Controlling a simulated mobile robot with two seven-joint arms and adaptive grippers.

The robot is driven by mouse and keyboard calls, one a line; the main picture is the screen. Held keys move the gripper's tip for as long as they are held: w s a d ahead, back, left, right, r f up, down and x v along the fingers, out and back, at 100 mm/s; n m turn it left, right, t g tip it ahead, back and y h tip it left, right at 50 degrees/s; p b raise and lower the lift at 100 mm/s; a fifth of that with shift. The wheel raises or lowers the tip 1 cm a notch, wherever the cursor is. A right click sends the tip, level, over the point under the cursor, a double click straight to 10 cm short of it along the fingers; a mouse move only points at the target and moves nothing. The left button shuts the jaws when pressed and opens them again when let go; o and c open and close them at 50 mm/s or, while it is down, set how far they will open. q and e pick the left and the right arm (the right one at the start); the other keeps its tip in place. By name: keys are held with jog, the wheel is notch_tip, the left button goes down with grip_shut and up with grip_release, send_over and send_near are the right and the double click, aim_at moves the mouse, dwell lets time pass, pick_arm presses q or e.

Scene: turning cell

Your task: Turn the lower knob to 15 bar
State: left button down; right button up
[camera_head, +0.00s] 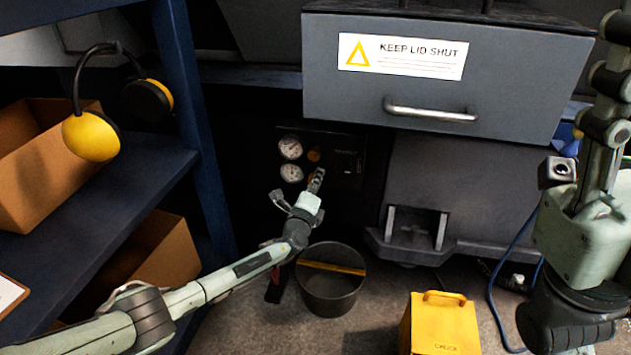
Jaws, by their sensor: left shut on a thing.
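A dark control panel (345,150) on the machine holds two round white gauges, an upper gauge (290,148) and a lower gauge (291,173). The lower knob (311,180) is beside the lower gauge, mostly hidden by my left gripper (317,181). The left gripper reaches up from the lower left and is shut on the lower knob. The gauge needles are too small to read. My right arm stands at the right edge; its gripper fingers do not show.
A dark bucket (331,290) stands on the floor below the panel. A yellow box (443,325) is to its right. A blue shelf (120,190) with cardboard boxes and yellow ear defenders (92,137) is at left. A grey lidded drawer (450,85) juts out above, right of the panel.

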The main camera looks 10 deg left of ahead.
pick_arm(q)
jog(key=c, duration=1.2)
grip_release()
jog(key=shift+s, duration=0.1)
jog(key=s, duration=1.2)
jog(key=shift+w, duration=0.1)
